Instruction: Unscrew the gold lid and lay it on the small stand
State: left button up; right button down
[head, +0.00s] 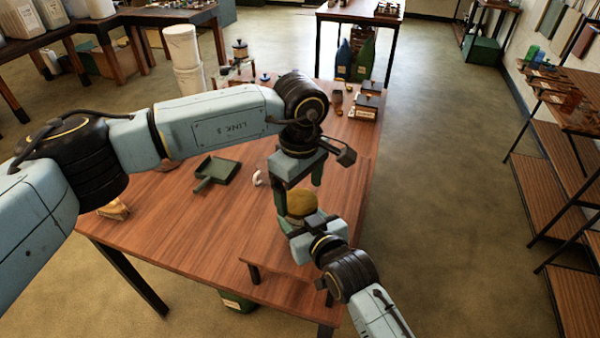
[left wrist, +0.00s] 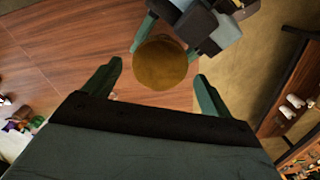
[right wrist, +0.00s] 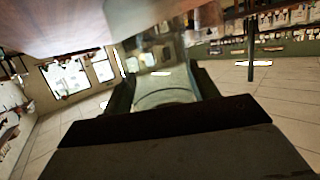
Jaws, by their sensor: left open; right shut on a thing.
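The round gold lid (head: 301,203) sits on top of a jar, which is mostly hidden in the head view. My left gripper (head: 298,188) points down from above, open, with its fingers on either side of the lid. In the left wrist view the lid (left wrist: 160,63) shows between and just beyond the open fingertips, with a gap on each side. My right gripper (head: 300,224) is shut on the jar below the lid; the glass jar body (right wrist: 165,90) shows between its fingers in the right wrist view. A low wooden stand (head: 284,263) is at the table's near right edge, beside my right gripper.
A green dustpan-like tray (head: 217,171) lies on the table (head: 165,215) left of the grippers. A white curved thing (head: 259,179) is close to my left gripper. Small boxes (head: 367,105) stand at the back right. The table's left front is mostly clear.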

pick_arm(q)
jog(key=shift+f, duration=0.95)
jog(key=shift+c, duration=0.3)
jog(key=c, duration=0.9)
jog(key=n, duration=0.6)
jog(key=shift+r, duration=0.25)
jog(key=shift+r, duration=0.9)
jog(key=shift+r, duration=0.1)
